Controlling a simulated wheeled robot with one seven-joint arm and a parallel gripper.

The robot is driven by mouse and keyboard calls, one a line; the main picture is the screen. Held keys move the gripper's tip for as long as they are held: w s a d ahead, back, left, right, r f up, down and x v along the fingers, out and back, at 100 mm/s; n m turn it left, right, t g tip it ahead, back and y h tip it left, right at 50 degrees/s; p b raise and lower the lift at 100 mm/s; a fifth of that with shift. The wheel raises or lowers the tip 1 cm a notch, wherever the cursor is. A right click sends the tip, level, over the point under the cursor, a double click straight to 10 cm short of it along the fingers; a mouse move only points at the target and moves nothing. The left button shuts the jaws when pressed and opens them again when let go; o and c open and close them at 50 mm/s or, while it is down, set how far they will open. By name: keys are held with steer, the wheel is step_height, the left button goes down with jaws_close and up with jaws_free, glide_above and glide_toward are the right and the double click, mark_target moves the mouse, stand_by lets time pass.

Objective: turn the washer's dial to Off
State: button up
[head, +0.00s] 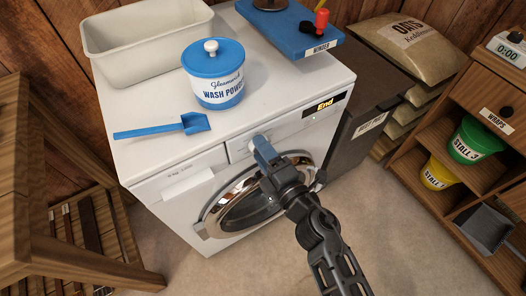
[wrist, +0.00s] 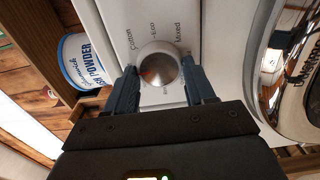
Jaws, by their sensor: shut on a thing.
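The white washer (head: 190,165) stands in the middle of the head view, with a round chrome-rimmed door (head: 215,213) on its front. Its display (head: 324,106) reads "End". The dial (wrist: 160,68) is a round silver knob on the front panel, seen in the wrist view. Printed labels "Cotton", "Eco" and "Mixed" show around it; lower lettering is partly hidden. My gripper (wrist: 163,88) is shut on the dial, one finger on each side. In the head view my gripper (head: 262,148) reaches the panel and mostly hides the dial.
On the washer top are a white basin (head: 145,45), a blue-and-white wash powder tub (head: 213,85), a blue scoop (head: 170,127) and a blue winder board (head: 290,35). A wooden rack (head: 70,190) stands left. A dark bin (head: 362,105) and shelves (head: 450,120) stand right.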

stand_by(0.3)
steer(key=o, duration=1)
steer(key=shift+v, duration=3.9)
